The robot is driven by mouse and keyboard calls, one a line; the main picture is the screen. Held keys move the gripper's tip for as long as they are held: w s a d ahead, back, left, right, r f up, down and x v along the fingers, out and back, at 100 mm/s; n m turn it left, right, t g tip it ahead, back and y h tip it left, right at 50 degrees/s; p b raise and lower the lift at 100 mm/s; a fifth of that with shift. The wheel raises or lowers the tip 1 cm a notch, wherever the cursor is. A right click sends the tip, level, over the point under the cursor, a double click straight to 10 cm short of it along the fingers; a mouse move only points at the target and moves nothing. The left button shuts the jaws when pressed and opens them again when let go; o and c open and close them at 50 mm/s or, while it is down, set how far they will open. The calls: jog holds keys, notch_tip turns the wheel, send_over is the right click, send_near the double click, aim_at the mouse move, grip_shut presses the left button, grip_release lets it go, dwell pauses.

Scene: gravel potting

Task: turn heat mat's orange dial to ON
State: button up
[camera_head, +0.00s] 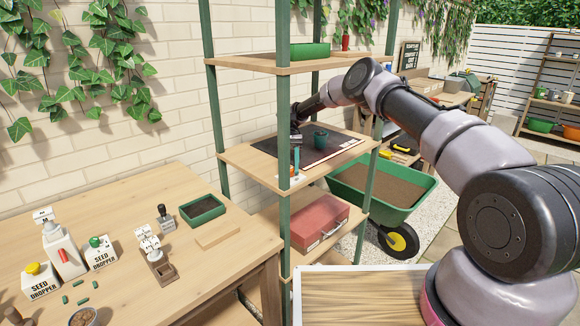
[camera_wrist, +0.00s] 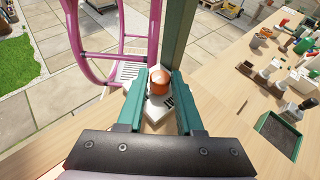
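The heat mat (camera_head: 330,152) is a dark sheet lying on the middle shelf of the green-posted rack. Its pale control box (camera_head: 284,180) sits at the shelf's front left; part of it shows in the wrist view (camera_wrist: 153,110). The orange dial (camera_wrist: 158,82) stands on this box and appears small in the head view (camera_head: 292,171). My gripper (camera_wrist: 159,88) has teal fingers, set apart on either side of the dial. I cannot tell whether they touch it. The dial's pointer and markings cannot be read.
A dark green pot (camera_head: 320,139) stands on the mat, close to the right of my gripper. A green rack post (camera_head: 284,120) rises close by. A red case (camera_head: 306,222) lies on the shelf below. The upper shelf (camera_head: 300,63) overhangs my wrist.

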jog(key=shift+d+m+y, duration=0.1)
jog(key=shift+m+y, duration=0.2)
dwell(0.4)
